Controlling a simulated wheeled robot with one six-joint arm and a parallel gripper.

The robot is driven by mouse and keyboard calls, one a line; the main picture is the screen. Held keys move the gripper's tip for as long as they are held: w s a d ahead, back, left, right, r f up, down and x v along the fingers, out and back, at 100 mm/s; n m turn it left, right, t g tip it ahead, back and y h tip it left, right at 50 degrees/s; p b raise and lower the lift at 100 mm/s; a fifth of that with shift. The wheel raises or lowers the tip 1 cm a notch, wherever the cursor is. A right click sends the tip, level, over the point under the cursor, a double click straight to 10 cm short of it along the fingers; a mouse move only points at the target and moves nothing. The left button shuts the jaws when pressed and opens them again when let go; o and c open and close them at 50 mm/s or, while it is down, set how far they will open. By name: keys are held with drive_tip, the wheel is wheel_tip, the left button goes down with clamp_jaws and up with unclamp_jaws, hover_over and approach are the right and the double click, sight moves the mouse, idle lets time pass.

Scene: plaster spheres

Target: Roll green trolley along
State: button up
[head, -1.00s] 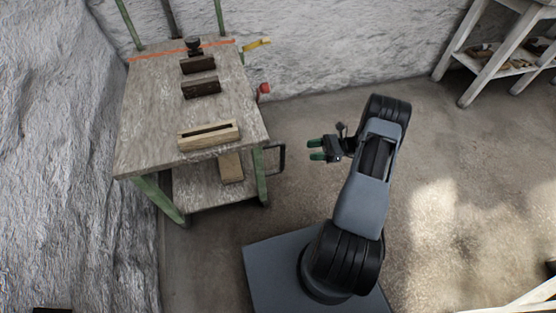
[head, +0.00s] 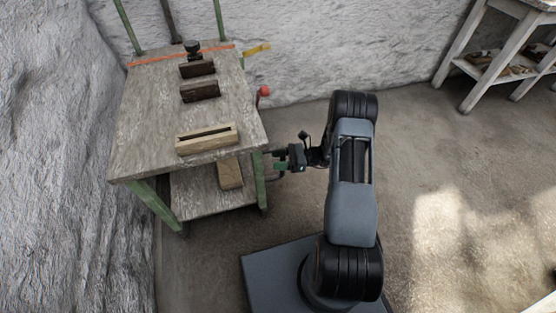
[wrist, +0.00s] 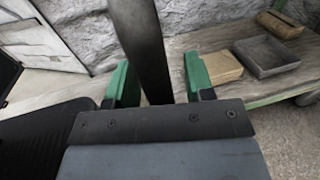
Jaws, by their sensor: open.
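The green trolley (head: 140,115) stands at the left, with a worn wooden top, green legs and a lower shelf (head: 195,198). Its dark handle is on the right side, mostly hidden by my gripper in the head view. In the wrist view the handle (wrist: 142,45) is a dark upright bar between the two green fingers. My gripper (head: 277,161) is at the trolley's right side with its fingers open around the bar. The fingers (wrist: 158,82) stand apart on either side of it, the left one nearer to it.
A long slotted wooden block (head: 207,138) and dark blocks (head: 200,90) lie on the trolley top. Rough pale walls (head: 50,140) are close to the trolley's left and back. A white bench (head: 505,60) stands at the back right. The floor to the right (head: 430,150) is clear.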

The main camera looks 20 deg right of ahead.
drive_tip(key=shift+a, duration=0.15)
clamp_jaws()
idle(0.4)
